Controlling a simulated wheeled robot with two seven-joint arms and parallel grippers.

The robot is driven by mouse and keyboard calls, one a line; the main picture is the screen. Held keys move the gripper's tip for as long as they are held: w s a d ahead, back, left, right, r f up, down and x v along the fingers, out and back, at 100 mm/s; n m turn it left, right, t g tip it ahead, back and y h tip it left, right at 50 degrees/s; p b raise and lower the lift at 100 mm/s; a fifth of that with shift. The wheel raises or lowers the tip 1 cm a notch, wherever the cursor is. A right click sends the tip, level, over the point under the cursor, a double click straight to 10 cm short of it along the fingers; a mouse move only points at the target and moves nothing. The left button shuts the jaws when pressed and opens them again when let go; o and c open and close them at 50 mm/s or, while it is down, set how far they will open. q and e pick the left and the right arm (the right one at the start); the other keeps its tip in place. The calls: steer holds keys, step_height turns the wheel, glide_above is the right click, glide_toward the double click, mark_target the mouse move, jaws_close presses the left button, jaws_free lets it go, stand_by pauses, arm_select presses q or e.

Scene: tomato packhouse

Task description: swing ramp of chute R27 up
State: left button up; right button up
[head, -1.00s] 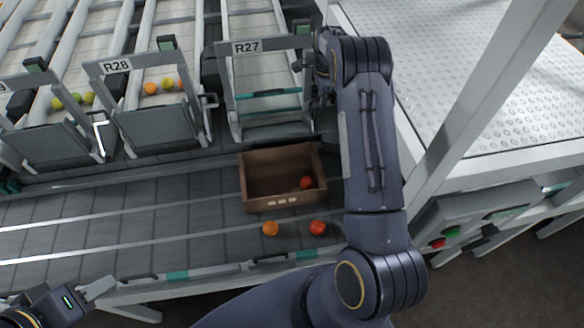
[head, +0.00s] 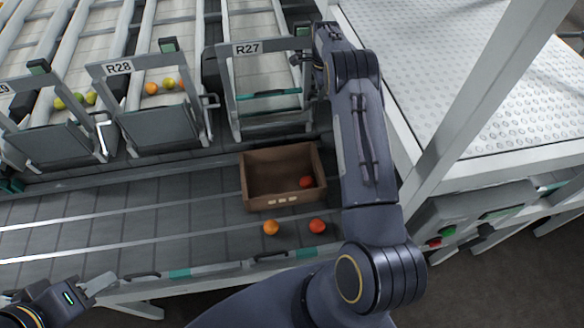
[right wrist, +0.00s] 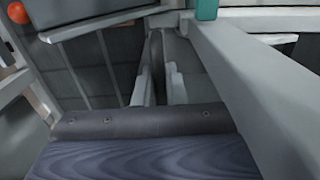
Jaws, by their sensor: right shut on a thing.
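Chute R27 (head: 247,48) stands at the back centre, its label on the top bar. A teal-edged strip (head: 268,95) spans its frame, and a grey bar (head: 276,117) lies lower down; the ramp's exact angle is hard to tell. My right gripper (head: 306,60) is at the right side of chute R27, mostly hidden behind my arm in the head view. In the right wrist view its fingers (right wrist: 158,88) are closed around a narrow dark bar (right wrist: 156,55), apparently the ramp's handle. My left gripper (head: 92,290) is at the lower left, away from the chute; its jaw opening is unclear.
A brown crate (head: 257,200) with a red tomato in it stands on the belt below R27. An orange tomato (head: 271,228) and a red one (head: 317,226) lie before it. Chute R28 (head: 118,68) is on the left. A white perforated table (head: 450,80) and post stand right.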

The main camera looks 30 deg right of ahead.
steer(key=w, duration=0.1)
steer(key=w+d+p, duration=0.1)
steer(key=shift+w, duration=0.35)
steer(key=shift+r, duration=0.2)
stand_by(0.3)
steer(key=o, duration=0.6)
steer(key=shift+w+d+f, duration=0.1)
steer(key=shift+w+f, duration=0.05)
steer(key=shift+w, duration=0.05)
steer(key=shift+o, duration=0.2)
steer(key=shift+f, duration=0.1)
